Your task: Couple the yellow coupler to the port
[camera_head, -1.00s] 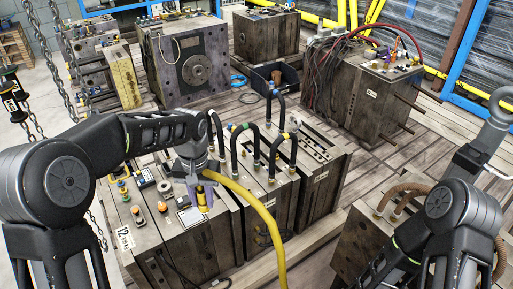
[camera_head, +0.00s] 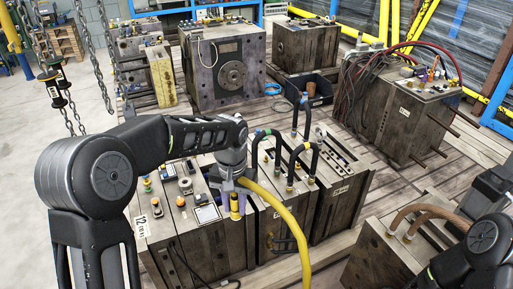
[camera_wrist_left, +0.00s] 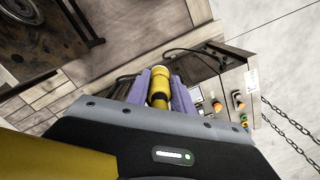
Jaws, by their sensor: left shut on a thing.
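The yellow coupler (camera_head: 235,205) is upright on the end of a thick yellow hose (camera_head: 299,225). My left gripper (camera_head: 236,192) is shut on it, with purple fingers on either side, above the right part of the block labelled 12 (camera_head: 213,245). In the left wrist view the coupler (camera_wrist_left: 160,83) shows between the purple fingers (camera_wrist_left: 160,92). I cannot tell which fitting is the port, or whether the coupler touches anything below. My right gripper is not in view.
A small grey display plate (camera_head: 207,214) lies left of the coupler. Black looped hoses (camera_head: 313,152) rise from the neighbouring blocks to the right. Chains (camera_head: 96,65) hang at the left. A block with brown hoses (camera_head: 375,253) stands at lower right.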

